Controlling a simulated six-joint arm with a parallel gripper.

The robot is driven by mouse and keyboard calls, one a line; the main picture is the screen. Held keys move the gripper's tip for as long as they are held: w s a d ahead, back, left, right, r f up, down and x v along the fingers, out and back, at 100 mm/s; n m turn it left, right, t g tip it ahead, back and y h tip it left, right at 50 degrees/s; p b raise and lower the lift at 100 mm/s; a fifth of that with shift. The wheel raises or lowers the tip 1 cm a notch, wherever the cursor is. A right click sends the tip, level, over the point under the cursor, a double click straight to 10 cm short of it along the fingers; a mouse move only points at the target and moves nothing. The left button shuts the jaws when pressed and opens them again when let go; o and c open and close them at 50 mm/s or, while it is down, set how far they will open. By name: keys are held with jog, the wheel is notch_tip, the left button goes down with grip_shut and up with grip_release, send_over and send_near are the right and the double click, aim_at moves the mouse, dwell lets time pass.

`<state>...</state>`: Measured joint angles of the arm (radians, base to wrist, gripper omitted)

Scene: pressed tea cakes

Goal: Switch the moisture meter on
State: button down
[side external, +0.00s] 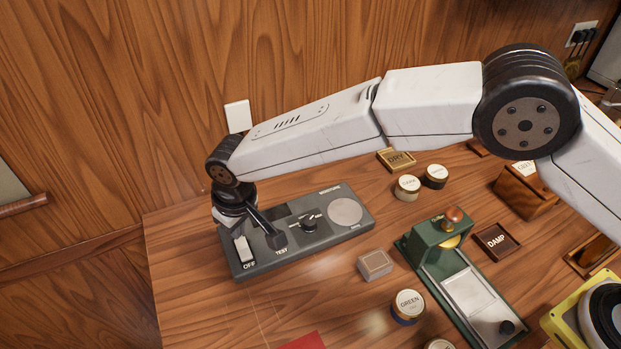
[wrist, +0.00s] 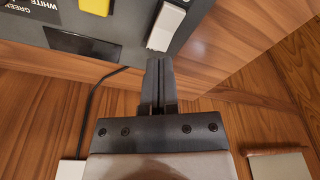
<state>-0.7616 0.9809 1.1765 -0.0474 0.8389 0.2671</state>
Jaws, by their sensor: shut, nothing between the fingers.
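The moisture meter (side external: 345,231) is a flat dark grey box on the table at left, with a knob, a round pale pad and a white rocker switch (side external: 243,249). The word OFF is printed at the rocker's near end. My gripper (side external: 238,232) is over the meter's left end, fingers pointing down behind the rocker. In the wrist view the shut fingers (wrist: 158,62) are empty, their tips close to one end of the white rocker (wrist: 166,27). I cannot tell whether they touch it, nor which way it is tipped. A dark part of my wrist covers the panel around TEST.
A yellow button (wrist: 95,5) is beside the rocker. A small grey-brown block (side external: 375,265), a GREEN tin (side external: 408,305) and a green press (side external: 455,285) stand right of the meter. The wooden wall is close behind.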

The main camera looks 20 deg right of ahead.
aim_at(242, 243)
jog(key=shift+f, duration=1.3)
dwell(1.2)
jog(key=shift+r, duration=3.55)
